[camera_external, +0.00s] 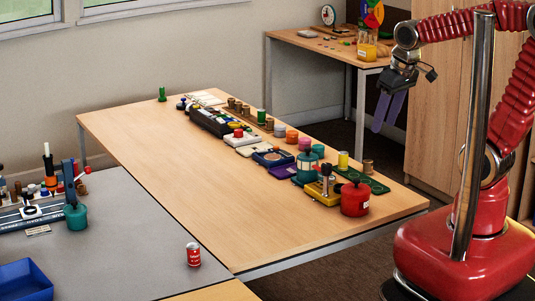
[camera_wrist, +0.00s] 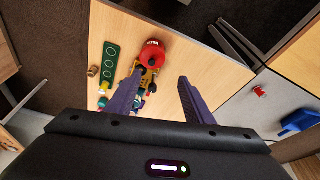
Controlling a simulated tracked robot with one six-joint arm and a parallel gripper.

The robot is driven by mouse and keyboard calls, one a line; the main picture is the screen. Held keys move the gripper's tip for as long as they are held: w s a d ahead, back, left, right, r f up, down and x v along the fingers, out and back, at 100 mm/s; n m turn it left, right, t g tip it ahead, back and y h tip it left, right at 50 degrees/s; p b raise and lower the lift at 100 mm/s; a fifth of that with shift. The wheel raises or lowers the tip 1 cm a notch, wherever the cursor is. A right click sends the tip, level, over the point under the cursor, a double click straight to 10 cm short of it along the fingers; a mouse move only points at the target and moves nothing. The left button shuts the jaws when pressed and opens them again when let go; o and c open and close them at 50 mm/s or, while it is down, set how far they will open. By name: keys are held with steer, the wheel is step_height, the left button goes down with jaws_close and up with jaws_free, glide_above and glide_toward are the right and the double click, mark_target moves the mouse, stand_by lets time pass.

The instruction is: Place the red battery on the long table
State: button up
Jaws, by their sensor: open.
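A small red cylinder with a white label, which I take for the red battery (camera_external: 193,254), stands upright on the grey table near its right edge. It also shows as a small red shape in the wrist view (camera_wrist: 259,91). The long table (camera_external: 190,150) has a light wood top and adjoins the grey table; it also fills the middle of the wrist view (camera_wrist: 215,70). My gripper (camera_external: 386,112), with purple fingers, is raised beyond the long table's right side, far from the battery. In the wrist view its fingers (camera_wrist: 158,82) are apart with nothing held between them.
A round red pot (camera_external: 355,199), a green holder (camera_external: 372,183) and several other items line the long table's far side. Its near half is bare. A blue bin (camera_external: 24,281) and a teal pot (camera_external: 76,217) are on the grey table (camera_external: 130,260).

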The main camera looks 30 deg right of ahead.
steer(key=w+a+f+n+g, duration=0.2)
steer(key=w+a+n, duration=0.3)
steer(key=a, duration=0.8)
steer(key=n, duration=1.6)
glide_above(191, 245)
step_height(191, 245, down, 11)
steer(key=shift+s+d+n+g, duration=0.15)
steer(key=shift+n+g, duration=0.25)
steer(key=shift+n, duration=0.2)
steer(key=shift+f, duration=0.1)
step_height(191, 245, down, 8)
steer(key=shift+f, duration=0.2)
steer(key=shift+f+h, duration=0.1)
steer(key=shift+h, duration=0.2)
